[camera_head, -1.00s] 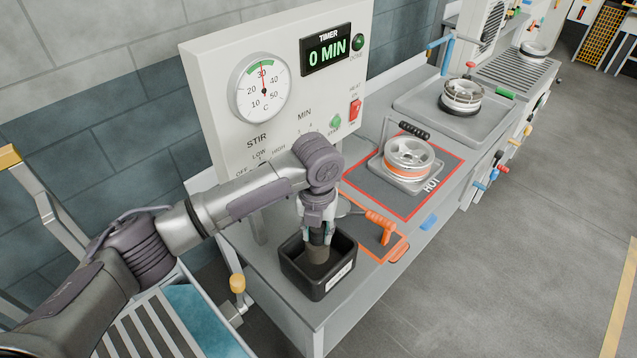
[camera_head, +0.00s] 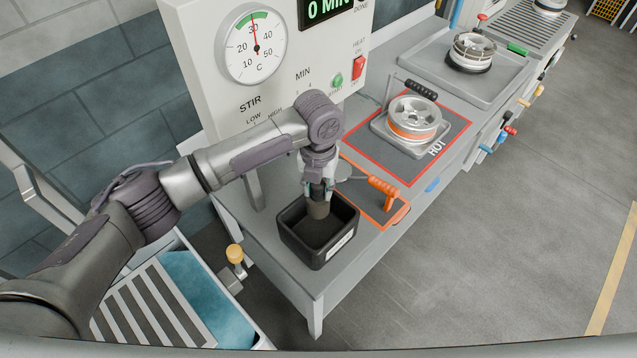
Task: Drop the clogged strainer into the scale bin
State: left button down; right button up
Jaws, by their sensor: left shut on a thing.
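The scale bin (camera_head: 328,252), a black open box with a white label on its front, stands on the bench at the near end. My left gripper (camera_head: 319,194) points down over the bin's back part. It is shut on the strainer (camera_head: 318,210), a small brownish-grey cylinder with a dark top. The strainer hangs at the bin's opening, above its floor; I cannot tell whether its lower end is below the rim. My right gripper is not in view.
A control panel (camera_head: 215,95) with gauge and timer stands behind the bin. An orange-handled tool (camera_head: 383,190) lies on an orange-edged mat right of it. A sink-like tray (camera_head: 490,85) lies beyond.

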aim_at(319, 205)
pick_arm(q)
jog(key=shift+s+f+b, duration=0.2)
jog(key=shift+f+b, duration=0.35)
jog(key=shift+f, duration=0.7)
notch_tip(319, 205, down, 4)
jog(key=shift+f+b, duration=0.1)
jog(key=shift+b, duration=1.1)
notch_tip(319, 205, down, 3)
jog(key=shift+r+b, duration=0.2)
jog(key=shift+b, duration=0.6)
jog(key=shift+f+b, duration=0.4)
jog(key=shift+f, duration=0.3)
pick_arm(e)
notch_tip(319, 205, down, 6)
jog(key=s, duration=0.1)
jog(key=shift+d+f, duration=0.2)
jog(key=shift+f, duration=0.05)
pick_arm(q)
jog(key=shift+f+b, duration=0.35)
jog(key=shift+f, duration=0.25)
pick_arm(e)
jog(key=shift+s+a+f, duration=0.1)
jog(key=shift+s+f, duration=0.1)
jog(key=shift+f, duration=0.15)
pick_arm(q)
jog(key=c, duration=0.7)
grip_release()
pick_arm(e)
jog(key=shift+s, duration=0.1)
